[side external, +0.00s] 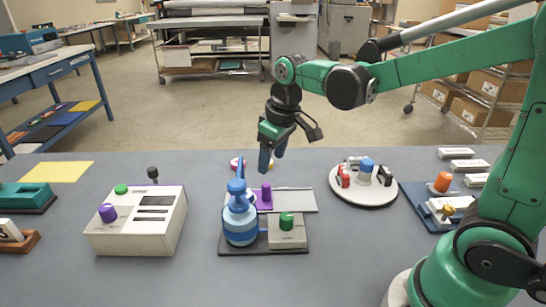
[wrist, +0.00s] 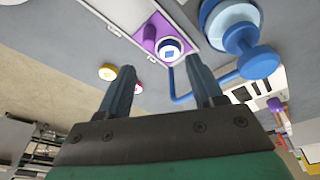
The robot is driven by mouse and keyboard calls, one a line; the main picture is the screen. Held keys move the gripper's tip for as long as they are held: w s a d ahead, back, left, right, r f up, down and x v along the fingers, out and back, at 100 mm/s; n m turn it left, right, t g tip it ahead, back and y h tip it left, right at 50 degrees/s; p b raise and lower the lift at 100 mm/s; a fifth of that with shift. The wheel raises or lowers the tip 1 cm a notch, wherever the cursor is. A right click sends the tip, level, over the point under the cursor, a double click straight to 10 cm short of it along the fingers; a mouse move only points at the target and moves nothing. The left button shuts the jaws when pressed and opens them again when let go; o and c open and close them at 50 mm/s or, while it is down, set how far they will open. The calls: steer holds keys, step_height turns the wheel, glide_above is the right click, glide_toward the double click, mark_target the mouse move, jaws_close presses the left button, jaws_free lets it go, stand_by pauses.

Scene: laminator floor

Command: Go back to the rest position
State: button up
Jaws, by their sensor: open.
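My gripper (side external: 272,158) hangs above the grey table, over the back part of the blue device (side external: 240,222) on its dark base. It points down, and its fingers are apart with nothing between them. In the wrist view my gripper (wrist: 166,88) shows two dark fingers spread wide. The blue device (wrist: 240,35) shows there at the upper right. A purple piece (side external: 265,198) stands on the pale rail behind the device, below the fingers; it also shows in the wrist view (wrist: 150,36).
A white box with knobs (side external: 138,222) stands to the left. A round white plate (side external: 362,192) with small parts lies to the right. A blue tray (side external: 420,203) is beside my arm. A green-knobbed block (side external: 287,235) sits by the blue device. The table's front middle is clear.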

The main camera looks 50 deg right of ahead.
steer(key=s+a+r+m+t, duration=0.1)
steer(key=s+m+t, duration=0.1)
steer(key=s+t, duration=0.2)
steer(key=s, duration=0.3)
steer(key=shift+s+a+r+t, duration=0.2)
steer(key=shift+s+a+t, duration=0.1)
steer(key=shift+s+a, duration=0.1)
stand_by(0.9)
